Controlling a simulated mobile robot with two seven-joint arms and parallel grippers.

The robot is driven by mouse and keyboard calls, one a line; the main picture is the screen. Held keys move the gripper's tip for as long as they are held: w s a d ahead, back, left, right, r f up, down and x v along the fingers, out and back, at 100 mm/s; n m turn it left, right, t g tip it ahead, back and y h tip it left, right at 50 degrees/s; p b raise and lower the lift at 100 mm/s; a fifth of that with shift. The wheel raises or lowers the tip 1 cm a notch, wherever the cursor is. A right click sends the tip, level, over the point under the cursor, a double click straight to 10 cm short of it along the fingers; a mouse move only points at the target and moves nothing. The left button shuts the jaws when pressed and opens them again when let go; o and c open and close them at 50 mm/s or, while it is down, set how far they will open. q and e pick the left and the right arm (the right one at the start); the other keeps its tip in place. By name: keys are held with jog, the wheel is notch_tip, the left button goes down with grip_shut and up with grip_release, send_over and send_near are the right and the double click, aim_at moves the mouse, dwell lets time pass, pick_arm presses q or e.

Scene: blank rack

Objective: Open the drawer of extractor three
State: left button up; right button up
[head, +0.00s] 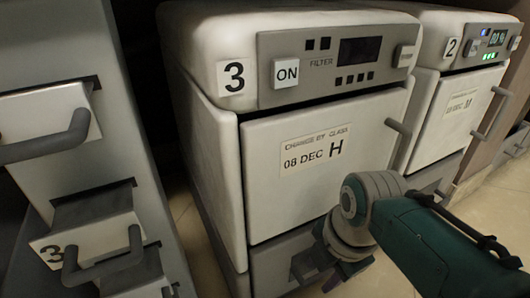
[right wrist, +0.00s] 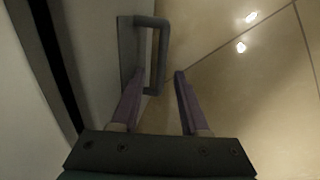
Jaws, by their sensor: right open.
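Extractor three (head: 212,150) is a pale cabinet marked "3", in the middle of the head view. Its white front panel (head: 300,195) reads "08 DEC H" and looks closed; a grey handle (head: 394,158) shows at its right edge. A grey lower front (head: 270,272) lies below it, partly hidden by my arm. My right gripper (head: 338,276) is low before this lower front. In the right wrist view its purple fingers (right wrist: 160,80) are open, with a grey bar handle (right wrist: 155,55) between and beyond the tips. I cannot tell whether they touch. My left gripper is not in view.
Extractor two (head: 428,115) stands close on the right, with its own handle (head: 492,112). At left, a grey rack (head: 70,60) has drawers with protruding handles, one marked "3" (head: 95,245). Tiled floor (right wrist: 240,110) is clear beside the gripper.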

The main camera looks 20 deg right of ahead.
grip_shut()
dwell(0.3)
dwell(1.1)
